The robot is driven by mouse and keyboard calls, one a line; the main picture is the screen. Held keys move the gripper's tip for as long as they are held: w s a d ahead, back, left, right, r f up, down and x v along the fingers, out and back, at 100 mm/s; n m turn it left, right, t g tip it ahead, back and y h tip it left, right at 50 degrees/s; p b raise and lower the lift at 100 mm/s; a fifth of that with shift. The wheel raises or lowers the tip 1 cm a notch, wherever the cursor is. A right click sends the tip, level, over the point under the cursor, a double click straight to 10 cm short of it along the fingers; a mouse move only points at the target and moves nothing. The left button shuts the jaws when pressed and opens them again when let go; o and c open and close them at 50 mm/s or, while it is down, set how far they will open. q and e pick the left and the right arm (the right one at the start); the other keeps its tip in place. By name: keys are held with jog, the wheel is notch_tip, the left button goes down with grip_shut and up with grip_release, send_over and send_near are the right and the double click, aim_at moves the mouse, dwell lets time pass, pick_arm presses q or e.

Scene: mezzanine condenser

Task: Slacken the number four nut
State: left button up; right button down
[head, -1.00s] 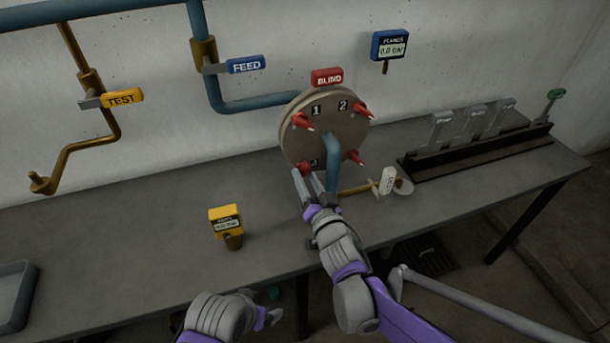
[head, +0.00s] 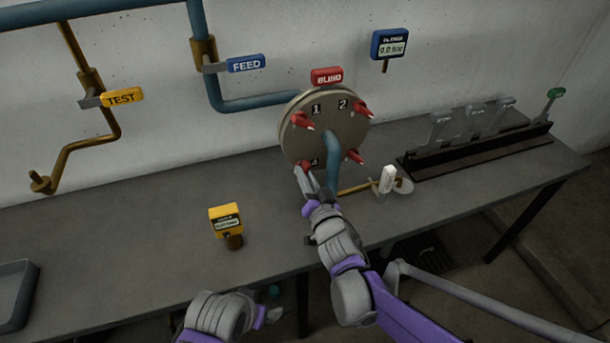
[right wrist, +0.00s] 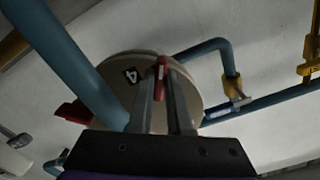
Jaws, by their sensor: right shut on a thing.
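The round flange (head: 337,124) stands upright at the back of the bench with several red nuts and number plates. The number four nut (head: 304,165) is at its lower left, partly hidden by my right gripper (head: 307,173). In the right wrist view my right gripper (right wrist: 166,82) is shut on the red number four nut (right wrist: 161,72), beside the "4" plate (right wrist: 132,75). My left gripper (head: 273,315) is low in front of the bench, mostly hidden by its own wrist, so its jaws cannot be made out.
A blue pipe (head: 333,160) curves down in front of the flange, close to my right gripper. A white-tagged valve (head: 387,180) is to the right. A yellow gauge (head: 226,220) stands on the bench. A blue gauge (head: 390,46) reads 0.0 bar. The bench's left middle is clear.

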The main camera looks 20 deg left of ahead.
jog(key=shift+d+n, duration=0.15)
jog(key=shift+n, duration=7.15)
jog(key=c, duration=0.9)
grip_release()
jog(key=shift+o, duration=0.2)
jog(key=b+v, duration=0.1)
jog(key=v, duration=0.9)
jog(key=shift+s+d, duration=0.25)
jog(key=shift+s, duration=0.05)
